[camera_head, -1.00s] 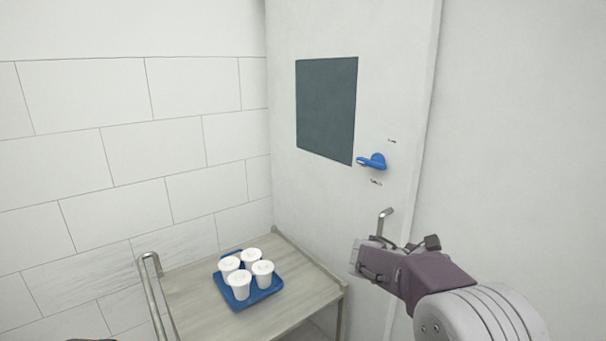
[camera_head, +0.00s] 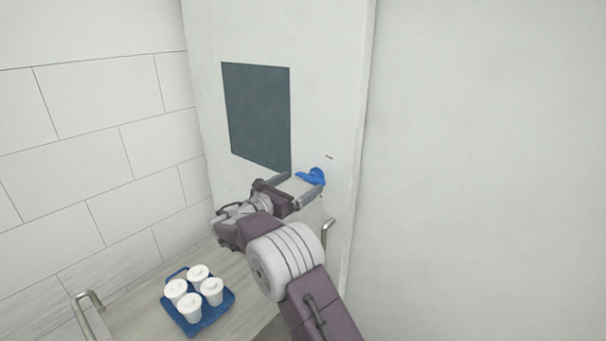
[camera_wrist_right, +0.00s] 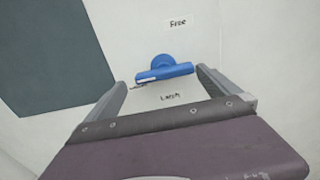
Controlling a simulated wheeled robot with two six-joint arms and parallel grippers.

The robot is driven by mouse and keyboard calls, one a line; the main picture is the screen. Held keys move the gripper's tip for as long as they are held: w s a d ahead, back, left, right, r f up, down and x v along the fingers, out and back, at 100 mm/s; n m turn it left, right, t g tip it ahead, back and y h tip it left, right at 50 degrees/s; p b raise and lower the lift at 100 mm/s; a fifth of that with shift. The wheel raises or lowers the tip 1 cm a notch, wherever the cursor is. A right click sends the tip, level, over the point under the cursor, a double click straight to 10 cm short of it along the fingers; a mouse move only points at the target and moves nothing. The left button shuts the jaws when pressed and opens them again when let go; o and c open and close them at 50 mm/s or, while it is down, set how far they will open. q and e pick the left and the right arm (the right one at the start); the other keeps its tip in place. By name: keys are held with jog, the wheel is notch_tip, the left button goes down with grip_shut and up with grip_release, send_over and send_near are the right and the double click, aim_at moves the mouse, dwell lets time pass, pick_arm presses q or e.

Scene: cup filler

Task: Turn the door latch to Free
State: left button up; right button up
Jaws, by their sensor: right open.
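The blue door latch (camera_head: 312,177) is on the white door (camera_head: 200,50), right of the dark window. In the right wrist view the latch (camera_wrist_right: 166,70) has its lever lying nearly level, between a "Free" label (camera_wrist_right: 177,23) above and a "Latch" label (camera_wrist_right: 170,97) below. My right gripper (camera_head: 303,186) is open at the latch, its fingers to either side of the lever. In the right wrist view the right gripper (camera_wrist_right: 160,80) spans the lever, with no clear grip on it. My left gripper is not in view.
A blue tray (camera_head: 222,312) with several white lidded cups stands on a wooden cart (camera_head: 140,312) with a metal handle (camera_head: 88,298). A metal door handle (camera_head: 327,229) is below the latch, close to my right arm. A tiled wall is at left.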

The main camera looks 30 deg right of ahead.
aim_at(307, 181)
jog(key=shift+s+d+r+p, duration=0.15)
jog(key=shift+d+r+p, duration=0.25)
jog(key=shift+d+r, duration=0.2)
jog(key=d, duration=0.1)
jog(key=w+d+f, duration=0.1)
jog(key=shift+d+f, duration=0.15)
jog(key=shift+d, duration=0.2)
jog(key=shift+c, duration=0.9)
jog(key=shift+w, duration=0.1)
jog(key=c, duration=0.5)
jog(key=shift+a, duration=0.15)
jog(key=c, duration=0.4)
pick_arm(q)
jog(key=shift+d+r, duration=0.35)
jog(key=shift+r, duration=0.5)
pick_arm(e)
jog(key=shift+a, duration=0.1)
